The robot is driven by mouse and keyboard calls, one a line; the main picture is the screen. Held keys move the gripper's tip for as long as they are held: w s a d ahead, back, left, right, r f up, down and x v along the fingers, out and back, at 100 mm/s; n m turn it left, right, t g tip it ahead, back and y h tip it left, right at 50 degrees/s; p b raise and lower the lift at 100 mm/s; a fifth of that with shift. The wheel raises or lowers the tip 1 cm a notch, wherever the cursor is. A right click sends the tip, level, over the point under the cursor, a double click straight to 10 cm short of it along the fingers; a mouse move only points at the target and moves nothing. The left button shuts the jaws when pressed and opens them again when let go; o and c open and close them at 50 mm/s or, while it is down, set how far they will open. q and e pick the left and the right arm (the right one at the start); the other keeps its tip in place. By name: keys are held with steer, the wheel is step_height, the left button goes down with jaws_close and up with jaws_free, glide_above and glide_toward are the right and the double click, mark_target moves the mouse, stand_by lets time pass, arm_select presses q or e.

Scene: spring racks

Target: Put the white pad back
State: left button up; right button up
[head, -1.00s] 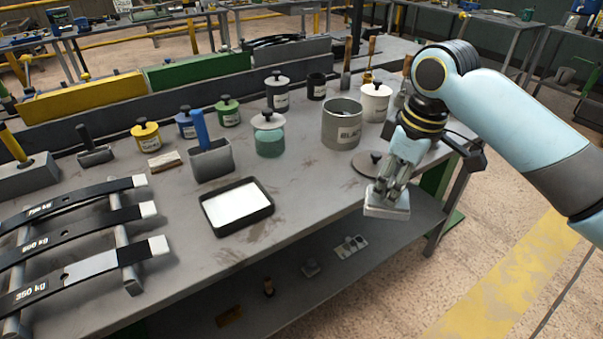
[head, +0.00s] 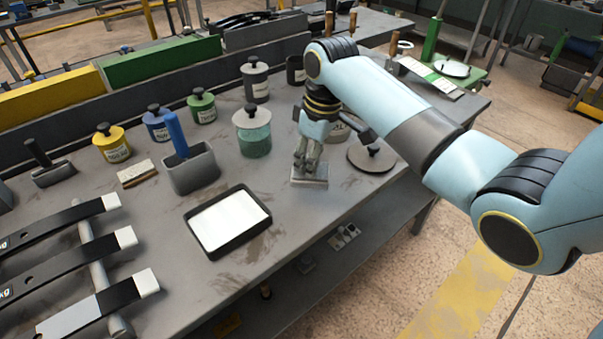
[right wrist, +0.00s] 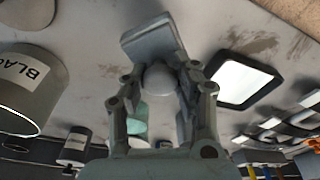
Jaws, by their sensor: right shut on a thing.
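My right gripper (head: 308,165) is shut on the pad (head: 311,181), a pale grey-white flat block. In the right wrist view the gripper (right wrist: 160,88) closes around the round knob on the pad (right wrist: 150,42). In the head view the pad is right of the black tray (head: 243,241) and seems a little above the grey bench; the exact gap is unclear. The tray holds a flat white surface (head: 229,219) and also shows in the right wrist view (right wrist: 277,82). My left gripper is not in view.
Beside the pad are a teal-filled jar (head: 253,140) and a flat lid with a dark knob (head: 371,158). The BLACK pot (right wrist: 28,85) is partly behind my arm in the head view. A grey holder with a blue handle (head: 190,170) stands behind the tray. Leaf springs lie left.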

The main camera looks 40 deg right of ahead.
mark_target(303, 175)
steer(key=shift+w+a+f, duration=0.25)
steer(key=shift+w+f, duration=0.25)
steer(key=shift+w, duration=0.2)
steer(key=shift+w+a+f, duration=0.1)
steer(key=shift+w+f, duration=0.05)
steer(key=shift+w, duration=0.05)
steer(key=shift+f, duration=0.3)
step_height(303, 175, down, 4)
steer(key=shift+r, duration=0.25)
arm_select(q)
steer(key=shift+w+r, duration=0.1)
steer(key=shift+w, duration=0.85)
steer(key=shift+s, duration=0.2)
arm_select(e)
steer(key=o, duration=1)
steer(key=shift+f, duration=0.1)
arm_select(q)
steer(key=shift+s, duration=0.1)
